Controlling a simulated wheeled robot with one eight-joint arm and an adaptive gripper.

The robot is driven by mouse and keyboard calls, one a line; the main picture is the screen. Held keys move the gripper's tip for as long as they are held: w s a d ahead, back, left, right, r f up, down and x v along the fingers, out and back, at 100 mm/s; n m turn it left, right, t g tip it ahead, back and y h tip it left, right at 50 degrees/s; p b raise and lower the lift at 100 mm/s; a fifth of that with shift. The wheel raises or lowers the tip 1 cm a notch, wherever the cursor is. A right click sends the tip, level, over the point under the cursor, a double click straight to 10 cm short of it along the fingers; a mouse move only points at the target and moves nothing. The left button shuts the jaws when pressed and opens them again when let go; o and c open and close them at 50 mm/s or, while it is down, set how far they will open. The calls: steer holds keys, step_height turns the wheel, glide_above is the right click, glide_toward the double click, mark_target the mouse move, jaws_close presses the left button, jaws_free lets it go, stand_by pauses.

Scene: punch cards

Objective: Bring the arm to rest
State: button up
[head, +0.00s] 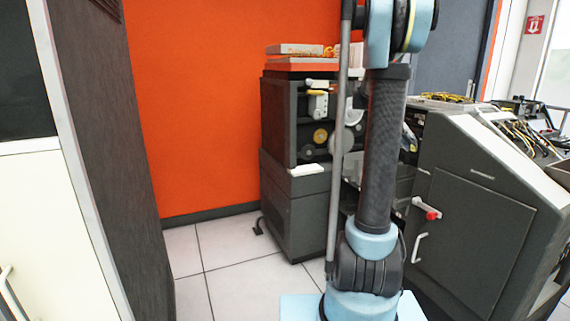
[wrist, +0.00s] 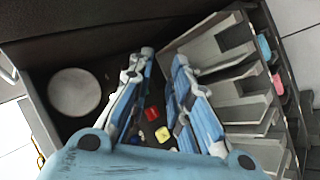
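My gripper (wrist: 164,58) shows in the wrist view, with its two blue and grey fingers apart and a gap between the tips. I see nothing held between them. Small red (wrist: 151,114) and yellow (wrist: 162,134) pieces show in the gap, on or above a dark surface; how far below the fingers they are I cannot tell. In the head view my arm stands upright in front of the machines, and its upper end leaves the top of the picture. My gripper is not visible there.
A dark machine (head: 292,209) stands by the orange wall behind my arm. A dark console (head: 473,240) with a red-knobbed handle is to the right. A dark cabinet side (head: 120,140) is close on the left. Grey slots (wrist: 246,86) and a round pale disc (wrist: 74,92) flank the fingers. Tiled floor (head: 235,275) is partly clear.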

steer(key=s+a+f+n+t+y, duration=0.1)
steer(key=s+a+f+n+y, duration=0.1)
steer(key=s+a+f, duration=0.4)
steer(key=s+a+f+n+t+y, duration=0.2)
steer(key=s+a+f+y, duration=0.2)
steer(key=s+a, duration=0.9)
steer(key=s+a+f+n+t+y, duration=0.1)
steer(key=s+a+f+y, duration=0.1)
steer(key=s+a+f, duration=0.7)
steer(key=shift+s+a+f+n+t+y, duration=0.35)
steer(key=shift+s+f, duration=0.2)
steer(key=shift+s, duration=0.25)
steer(key=shift+d, duration=0.2)
